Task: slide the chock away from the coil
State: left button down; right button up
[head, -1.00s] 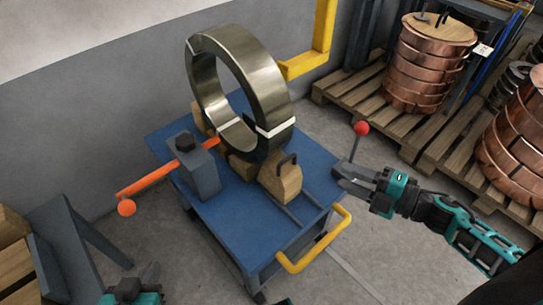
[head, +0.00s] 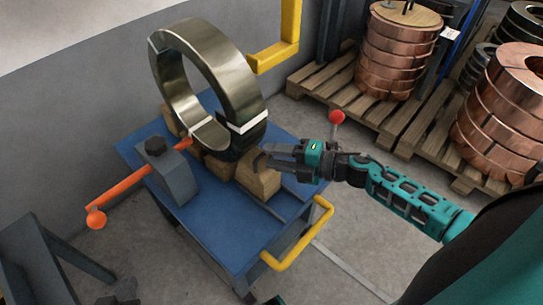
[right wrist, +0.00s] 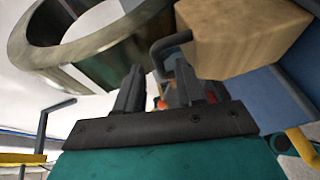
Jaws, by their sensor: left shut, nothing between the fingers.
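The steel coil (head: 229,78) stands upright on the blue cart (head: 218,220), with white bands. The wooden chock (head: 258,184) with a dark handle is at the coil's near right foot; I cannot tell if they touch. My right gripper (head: 268,158) is at the handle and partly covers it. In the right wrist view its fingers (right wrist: 160,88) are apart, with the handle (right wrist: 172,42) just beyond or between them and the chock (right wrist: 240,36) at upper right.
A grey block with an orange bar (head: 125,186) stands on the cart's left side. A yellow handle (head: 300,240) edges the cart's front. A red-knobbed lever (head: 336,117) rises behind my right arm. Copper coils (head: 395,50) stand on pallets. The cart top before the chock is clear.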

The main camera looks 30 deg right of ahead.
jog(key=shift+w+a+f, duration=0.1)
jog(key=shift+w+a, duration=0.3)
jog(key=shift+w, duration=0.05)
grip_shut()
dwell(0.5)
